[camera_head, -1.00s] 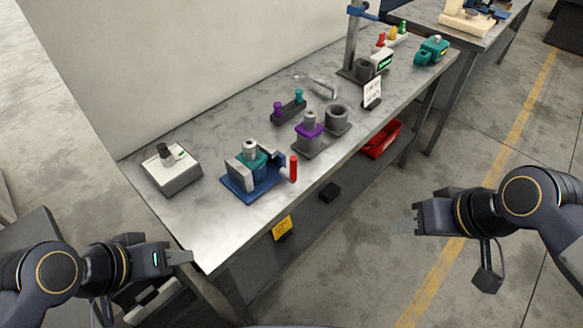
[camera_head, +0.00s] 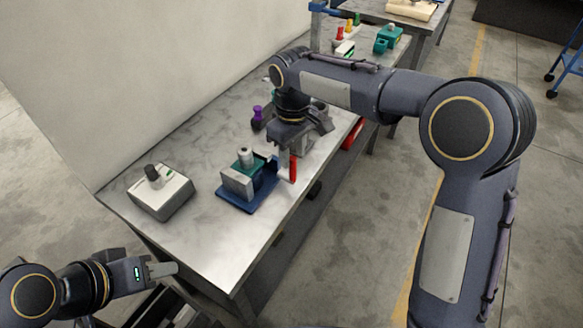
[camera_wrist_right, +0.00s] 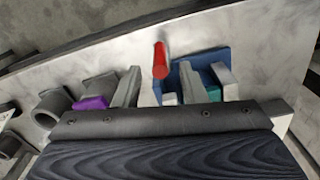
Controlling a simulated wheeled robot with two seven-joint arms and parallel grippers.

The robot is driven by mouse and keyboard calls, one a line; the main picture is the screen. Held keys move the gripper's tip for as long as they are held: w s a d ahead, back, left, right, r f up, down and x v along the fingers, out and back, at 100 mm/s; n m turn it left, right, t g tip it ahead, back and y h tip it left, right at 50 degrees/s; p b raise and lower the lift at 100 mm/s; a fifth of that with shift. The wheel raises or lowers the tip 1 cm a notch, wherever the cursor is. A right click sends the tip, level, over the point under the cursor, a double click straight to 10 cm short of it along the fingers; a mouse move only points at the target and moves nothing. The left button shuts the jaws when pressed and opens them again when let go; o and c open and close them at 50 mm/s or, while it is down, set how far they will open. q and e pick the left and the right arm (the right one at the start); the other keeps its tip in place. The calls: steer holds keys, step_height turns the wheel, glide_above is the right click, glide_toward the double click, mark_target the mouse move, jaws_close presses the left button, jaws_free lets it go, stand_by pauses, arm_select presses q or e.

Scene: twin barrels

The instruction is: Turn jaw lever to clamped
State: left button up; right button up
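The jaw lever has a red handle (camera_head: 293,168) standing upright at the right side of a vise with a blue base (camera_head: 237,205), grey jaw blocks and a teal part. My right gripper (camera_head: 288,150) is pointing down over the lever side of the vise. In the right wrist view the red handle (camera_wrist_right: 160,60) lies between the gripper's spread fingers (camera_wrist_right: 175,85), with room on both sides; I cannot tell whether either finger touches it. The lever's lower part is partly hidden. My left gripper (camera_head: 162,269) is off the table's near left corner, empty; its finger gap is not clear.
A white box with a black knob (camera_head: 160,190) stands left of the vise. A purple-topped peg (camera_head: 257,113) and grey fixtures (camera_head: 319,108) are close behind my right gripper. The table's front edge runs near the lever. The table's front left (camera_head: 190,240) is clear.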

mark_target(293, 168)
step_height(293, 168, down, 6)
steer(key=shift+r, duration=0.15)
jaws_close()
stand_by(0.3)
